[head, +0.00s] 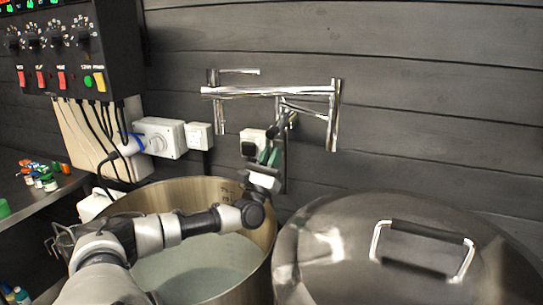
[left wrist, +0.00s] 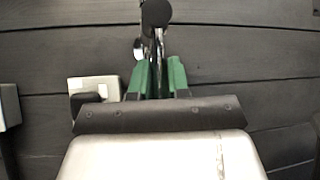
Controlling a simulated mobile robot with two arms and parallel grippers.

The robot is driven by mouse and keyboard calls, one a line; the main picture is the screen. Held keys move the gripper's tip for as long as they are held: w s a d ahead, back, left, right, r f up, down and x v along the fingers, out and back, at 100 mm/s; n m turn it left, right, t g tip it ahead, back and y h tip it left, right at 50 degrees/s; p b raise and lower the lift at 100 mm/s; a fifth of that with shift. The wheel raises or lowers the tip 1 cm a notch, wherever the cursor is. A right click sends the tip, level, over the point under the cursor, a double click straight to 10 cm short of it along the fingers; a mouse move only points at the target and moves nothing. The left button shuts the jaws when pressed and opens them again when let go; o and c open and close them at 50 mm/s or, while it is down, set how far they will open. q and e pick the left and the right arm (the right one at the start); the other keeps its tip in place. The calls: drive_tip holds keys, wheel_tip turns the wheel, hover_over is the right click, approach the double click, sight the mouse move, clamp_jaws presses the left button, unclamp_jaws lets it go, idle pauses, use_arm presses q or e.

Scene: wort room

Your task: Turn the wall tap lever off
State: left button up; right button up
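The chrome wall tap (head: 270,91) is fixed to the dark plank wall, with a long horizontal bar and upright parts at both ends. A slimmer chrome arm slants below the bar on the right. My left gripper (head: 270,155) is just below the tap, close to the wall, pointing up at it. In the left wrist view its green fingers (left wrist: 158,75) stand apart, with thin chrome and dark parts between or behind them. A dark rounded end (left wrist: 155,14) shows above. I cannot tell which part is the lever, or whether the fingers touch it. My right gripper is out of view.
A large open steel pot (head: 190,190) with pale liquid stands under my left arm. A lidded steel vessel (head: 345,215) with a dark handle is at right. White sockets (head: 160,137) and a switch panel (head: 75,50) are at left. A side shelf holds small bottles (head: 42,178).

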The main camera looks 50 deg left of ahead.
use_arm(q)
drive_tip(key=o, duration=0.4)
drive_tip(key=b+v, duration=0.1)
drive_tip(key=v, duration=1)
drive_tip(key=shift+r, duration=0.15)
idle(0.4)
